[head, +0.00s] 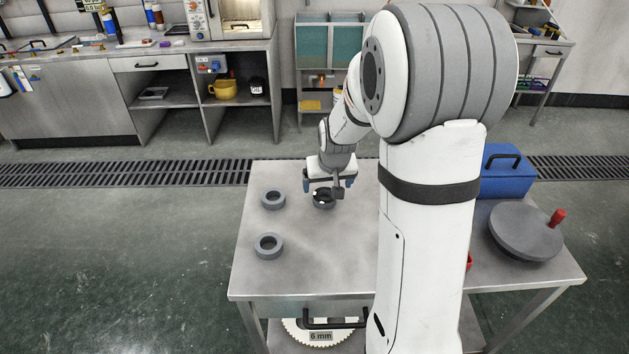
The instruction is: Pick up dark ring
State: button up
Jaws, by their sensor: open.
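The dark ring (324,203) lies on the grey metal table (312,268), near its back edge, and is darker than the other rings. My gripper (326,193) points down right above it, with its fingers open. The gripper hides part of the ring, and I cannot tell whether the fingertips touch it or how far they reach down around it. Two grey rings lie to the left on the same table: one beside the dark ring (273,200) and one nearer the front (268,246).
My arm covers the middle right of the table. A blue box (505,172) and a round grey plate with a red handle (525,231) stand on the right. The table's front left is clear. A workbench (130,62) runs along the back wall.

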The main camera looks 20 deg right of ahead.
aim_at(324, 199)
jog(key=shift+w+d+r+p+x, duration=0.2)
jog(key=shift+w+x, duration=0.1)
jog(key=shift+x, duration=1.65)
jog(key=shift+w+d+r+p+x, duration=0.15)
jog(key=shift+w+x, duration=0.2)
jog(key=shift+x, duration=1.6)
jog(key=shift+w+d+r+p+x, duration=0.1)
jog(key=shift+w+d+p+x, duration=0.15)
jog(key=shift+x, duration=1.7)
jog(key=shift+a, duration=0.1)
jog(key=shift+c, duration=0.3)
jog(key=c, duration=1.1)
jog(key=shift+c, duration=0.2)
